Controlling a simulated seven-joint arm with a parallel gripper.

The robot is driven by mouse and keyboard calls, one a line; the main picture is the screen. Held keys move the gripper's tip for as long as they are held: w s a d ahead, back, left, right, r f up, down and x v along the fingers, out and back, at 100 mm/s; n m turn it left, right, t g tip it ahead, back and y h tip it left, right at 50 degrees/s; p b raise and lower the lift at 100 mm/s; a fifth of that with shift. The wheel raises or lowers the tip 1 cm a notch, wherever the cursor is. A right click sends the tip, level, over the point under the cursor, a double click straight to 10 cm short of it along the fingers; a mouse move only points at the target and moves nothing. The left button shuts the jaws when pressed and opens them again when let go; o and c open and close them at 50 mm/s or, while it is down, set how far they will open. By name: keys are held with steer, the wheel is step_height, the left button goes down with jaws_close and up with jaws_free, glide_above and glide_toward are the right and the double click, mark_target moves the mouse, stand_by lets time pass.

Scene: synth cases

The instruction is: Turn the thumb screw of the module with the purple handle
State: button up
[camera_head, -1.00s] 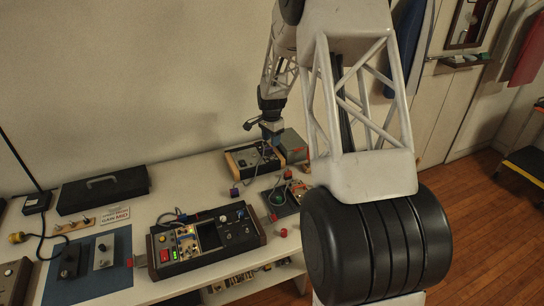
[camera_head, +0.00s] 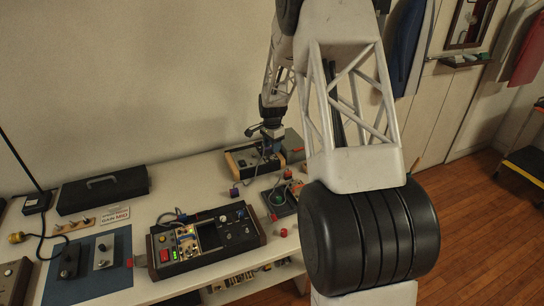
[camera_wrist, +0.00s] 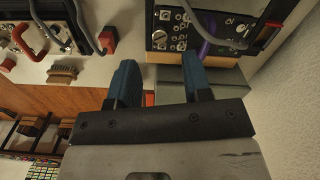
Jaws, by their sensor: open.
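A purple handle (camera_wrist: 206,32) shows at the top of the wrist view. It sits on a dark panel (camera_wrist: 172,50) with several small round screws or connectors. I cannot tell which of these is the thumb screw. In the head view the wood-sided case (camera_head: 237,164) stands at the back of the bench, and my gripper (camera_head: 271,147) is over its right part. In the wrist view my gripper (camera_wrist: 160,82) has two blue fingers spread apart with nothing between them. The purple handle is not clear in the head view.
A grey box (camera_wrist: 222,82) lies beside the case, behind the right finger in the wrist view. Grey cables (camera_wrist: 228,40) cross the panel. A larger control unit (camera_head: 206,238) stands at the front. A black case (camera_head: 103,190) lies at the back left. The wall is close behind.

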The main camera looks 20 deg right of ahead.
mark_target(272, 157)
steer(key=shift+f, duration=2.8)
steer(key=shift+c, duration=0.3)
jaws_close()
